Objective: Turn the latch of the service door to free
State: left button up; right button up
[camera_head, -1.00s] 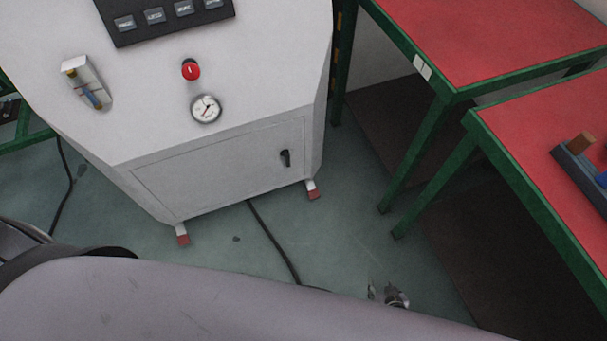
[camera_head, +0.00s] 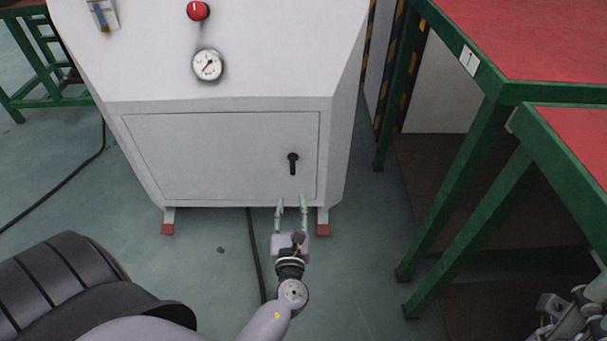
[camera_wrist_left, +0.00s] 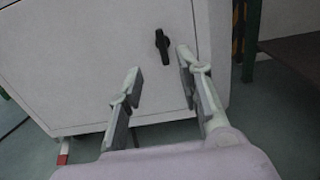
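The service door (camera_head: 215,158) is a light grey panel low on the white cabinet, and it looks shut. Its latch (camera_head: 292,163) is a small black handle near the door's right edge, pointing downward. My left gripper (camera_head: 291,203) is in front of the lower right part of the door, below the latch. Its two fingers are apart with nothing between them. In the left wrist view the latch (camera_wrist_left: 162,45) stands beyond the open fingertips (camera_wrist_left: 160,68), apart from them. Part of my right gripper (camera_head: 570,312) shows at the lower right corner, and its fingers are not clear.
A round gauge (camera_head: 207,65) and a red knob (camera_head: 198,11) are above the door. Green-framed tables with red tops (camera_head: 530,45) stand close on the right. A black cable (camera_head: 254,255) runs along the floor under the cabinet.

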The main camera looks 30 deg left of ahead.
aim_at(292, 161)
pick_arm(q)
jog(key=b+x, duration=0.3)
jog(key=x, duration=1.4)
jog(key=shift+w+r, duration=0.1)
jog(key=shift+w, duration=0.1)
jog(key=shift+c, duration=0.5)
grip_shut()
